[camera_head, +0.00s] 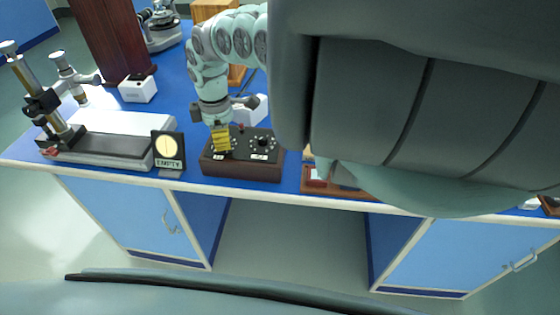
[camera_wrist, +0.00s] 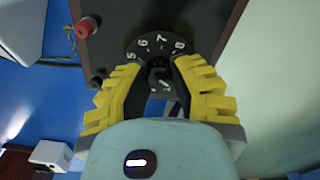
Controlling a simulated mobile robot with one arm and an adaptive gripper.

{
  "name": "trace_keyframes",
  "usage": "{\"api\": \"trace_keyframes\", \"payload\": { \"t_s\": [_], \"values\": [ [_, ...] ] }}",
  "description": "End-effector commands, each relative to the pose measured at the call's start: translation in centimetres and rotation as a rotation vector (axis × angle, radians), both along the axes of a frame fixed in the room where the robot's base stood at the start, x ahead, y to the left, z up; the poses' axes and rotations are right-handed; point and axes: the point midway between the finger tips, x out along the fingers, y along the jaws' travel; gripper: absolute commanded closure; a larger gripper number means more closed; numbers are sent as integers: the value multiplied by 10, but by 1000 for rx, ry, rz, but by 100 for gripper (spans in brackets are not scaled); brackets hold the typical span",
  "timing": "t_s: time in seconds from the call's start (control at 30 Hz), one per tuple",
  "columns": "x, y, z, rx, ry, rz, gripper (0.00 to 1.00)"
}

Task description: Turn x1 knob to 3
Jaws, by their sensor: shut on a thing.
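A dark brown box (camera_head: 240,168) with two numbered dials stands near the front edge of the blue bench; it also fills the upper middle of the wrist view (camera_wrist: 205,22). My gripper (camera_head: 221,150), with yellow fingers, points down over the left dial and largely hides it in the head view. In the wrist view the fingertips (camera_wrist: 160,68) are shut on the black knob (camera_wrist: 158,80) of a dial marked with white digits; 5, 6, 7 and 8 show at its upper side. The right dial's knob (camera_head: 263,142) is free. The small labels are too blurred to read.
A red terminal (camera_wrist: 84,28) and a black terminal (camera_wrist: 97,80) stand beside the dial. Left of the box are an "EMPTY" sign (camera_head: 168,150) and an instrument on a white base (camera_head: 120,124). My arm hides much of the bench on the right.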

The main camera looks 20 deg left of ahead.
Motion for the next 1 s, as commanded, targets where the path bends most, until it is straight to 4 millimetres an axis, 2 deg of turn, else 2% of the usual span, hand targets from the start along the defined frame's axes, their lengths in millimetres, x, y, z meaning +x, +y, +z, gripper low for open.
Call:
{"api": "trace_keyframes", "payload": {
  "t_s": [0.27,1.0],
  "values": [
    [0,1,-1,3,1,-148,100],
    [2,2,0,5,0,-840,100]
  ]
}}
